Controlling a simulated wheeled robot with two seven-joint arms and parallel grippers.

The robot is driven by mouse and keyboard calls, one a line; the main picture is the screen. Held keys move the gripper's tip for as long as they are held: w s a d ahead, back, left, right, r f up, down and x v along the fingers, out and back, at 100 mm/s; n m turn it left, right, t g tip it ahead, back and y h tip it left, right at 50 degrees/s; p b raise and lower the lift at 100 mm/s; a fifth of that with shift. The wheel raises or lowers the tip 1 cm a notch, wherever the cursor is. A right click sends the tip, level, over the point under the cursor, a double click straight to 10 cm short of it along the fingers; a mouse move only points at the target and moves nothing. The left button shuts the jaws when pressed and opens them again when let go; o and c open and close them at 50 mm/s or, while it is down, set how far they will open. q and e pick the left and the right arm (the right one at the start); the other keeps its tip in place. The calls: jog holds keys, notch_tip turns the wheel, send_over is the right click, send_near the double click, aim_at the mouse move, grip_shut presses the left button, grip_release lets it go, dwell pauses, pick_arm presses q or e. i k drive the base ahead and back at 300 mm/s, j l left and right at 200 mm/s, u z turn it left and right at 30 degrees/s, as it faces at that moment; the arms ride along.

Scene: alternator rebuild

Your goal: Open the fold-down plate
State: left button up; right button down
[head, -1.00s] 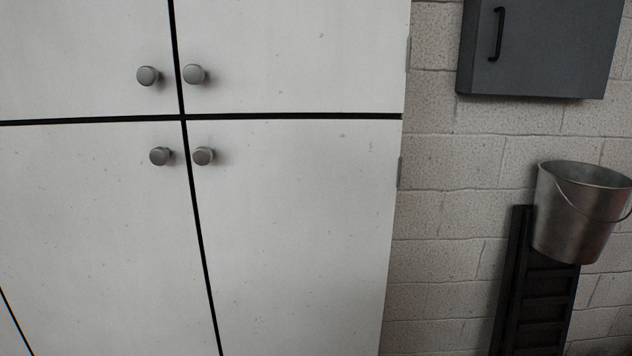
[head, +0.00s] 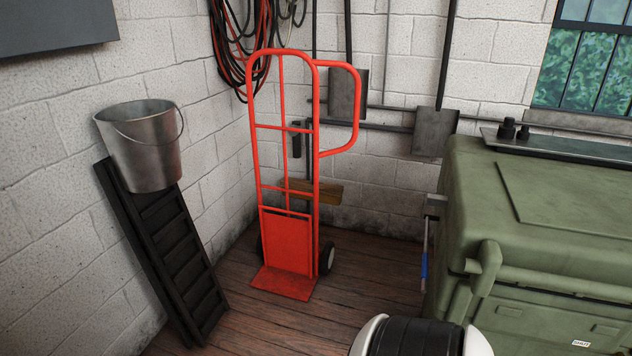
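A red hand truck (head: 318,150) stands upright in the corner of the room. A red panel (head: 287,240) stands upright in the lower part of its frame. A flat red toe plate (head: 284,283) lies at its foot on the floor. I cannot tell for sure which of these the task calls the fold-down plate. Dark wheels (head: 327,258) show beside the frame. Neither of my grippers is in view.
A metal bucket (head: 142,150) and a dark ramp-like rack (head: 165,260) are at the left wall. A green cabinet-like machine (head: 550,240) stands at the right. Wooden floor (head: 275,330) is clear before the hand truck.

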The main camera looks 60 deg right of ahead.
aim_at(287, 241)
jog(key=z, duration=1.9)
